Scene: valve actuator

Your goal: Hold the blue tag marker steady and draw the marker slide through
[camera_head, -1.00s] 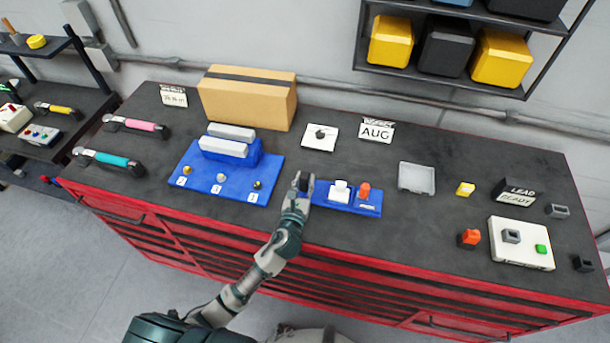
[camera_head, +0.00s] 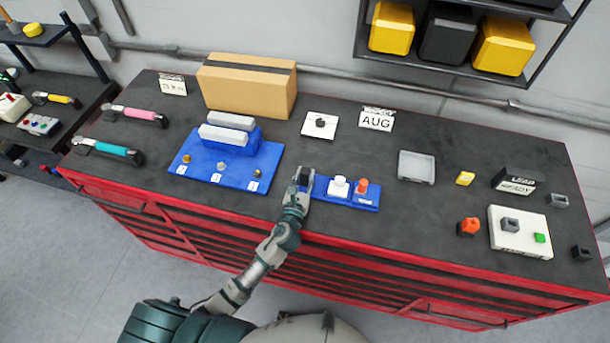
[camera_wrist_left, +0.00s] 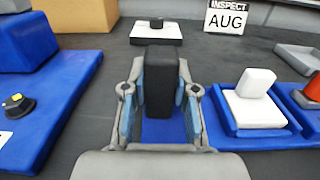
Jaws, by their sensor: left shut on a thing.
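The blue tag marker is a low blue base (camera_head: 322,186) near the bench's front edge. A black upright block (camera_wrist_left: 160,85) stands at its left end, and a white sliding block (camera_head: 339,187) sits in the middle. An orange piece (camera_head: 362,187) is at its right end. My left gripper (camera_head: 303,177) is shut on the black block, one finger on each side. In the left wrist view the white block (camera_wrist_left: 254,97) sits in a blue recess right of my fingers. My right gripper is not in view.
A blue board (camera_head: 222,182) with grey bars and small knobs lies to the left. A white plate with a dark knob (camera_head: 320,125) and an AUG sign (camera_head: 377,120) stand behind. A grey tray (camera_head: 417,167) is to the right, with clear bench between.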

